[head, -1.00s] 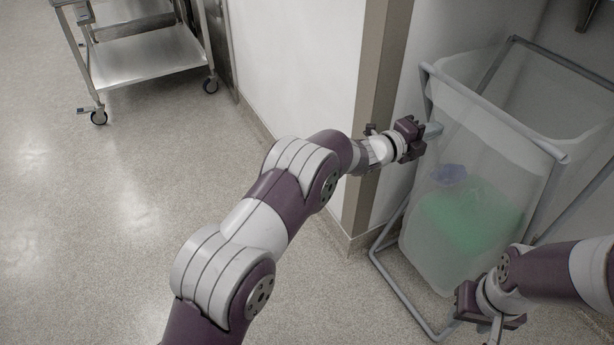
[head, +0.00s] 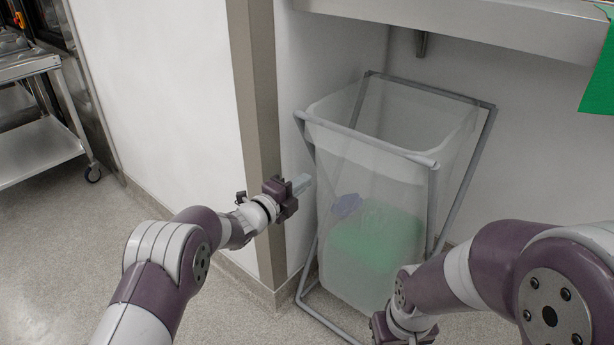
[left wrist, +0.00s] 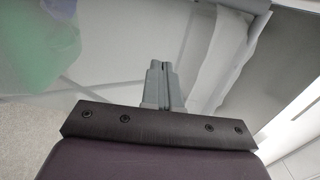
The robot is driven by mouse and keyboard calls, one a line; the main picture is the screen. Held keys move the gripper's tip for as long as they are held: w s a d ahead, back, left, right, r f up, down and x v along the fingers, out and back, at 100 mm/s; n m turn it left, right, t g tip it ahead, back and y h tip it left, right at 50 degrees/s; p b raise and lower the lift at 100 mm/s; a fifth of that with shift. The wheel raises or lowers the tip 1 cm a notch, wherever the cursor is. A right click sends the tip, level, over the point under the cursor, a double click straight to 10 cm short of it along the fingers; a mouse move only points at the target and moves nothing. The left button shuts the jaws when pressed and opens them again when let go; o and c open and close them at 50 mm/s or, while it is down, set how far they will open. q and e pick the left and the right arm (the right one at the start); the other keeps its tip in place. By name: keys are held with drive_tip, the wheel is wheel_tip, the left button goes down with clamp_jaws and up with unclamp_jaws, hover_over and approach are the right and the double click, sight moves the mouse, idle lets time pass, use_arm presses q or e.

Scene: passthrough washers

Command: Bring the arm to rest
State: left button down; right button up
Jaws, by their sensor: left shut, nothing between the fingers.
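My left gripper (head: 301,184) is in the middle of the head view, with its arm coming in from the lower left. Its two grey fingers are together and empty, and they show in the left wrist view (left wrist: 162,82). The fingers point toward the left side of a translucent bag (head: 352,160) on a grey frame. I cannot tell whether they touch it. My right arm (head: 470,275) comes in from the lower right. Its gripper base shows at the bottom edge in front of the bag, but its fingers are cut off.
The bag's tubular frame (head: 437,200) stands on the floor; green and blue items (head: 375,240) show through the bag. A wall corner (head: 257,120) is just behind my left gripper. A steel counter (head: 480,22) is above the bag. A steel cart (head: 40,150) is at left.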

use_arm(q)
drive_tip(key=s+a+f+n+g+y+p, duration=0.1)
drive_tip(key=s+a+f+n+g+y, duration=0.2)
drive_tip(key=s+a+f+n+y, duration=0.4)
drive_tip(key=s+a+f+n+g+y+p, duration=0.1)
drive_tip(key=s+a+f+n+g+y, duration=0.1)
drive_tip(key=s+a+f+n+y, duration=0.55)
drive_tip(key=s+a+r+n+g+h, duration=0.1)
drive_tip(key=s+a+r+n+g, duration=0.2)
drive_tip(key=s, duration=0.4)
drive_tip(key=s+a+n+g, duration=0.2)
drive_tip(key=s+a+n, duration=0.1)
drive_tip(key=s+n, duration=0.3)
drive_tip(key=s+a+r+n+g+h, duration=0.1)
drive_tip(key=s+a+r+n+g, duration=0.15)
drive_tip(key=s, duration=0.45)
wheel_tip(320, 180, up, 39)
drive_tip(key=s+t+p, duration=0.1)
drive_tip(key=s+p, duration=0.1)
drive_tip(key=p, duration=3.3)
drive_tip(key=shift+s+a+f+n+p, duration=0.2)
drive_tip(key=shift+s+a+n+p, duration=0.1)
drive_tip(key=shift+s+n+p, duration=0.1)
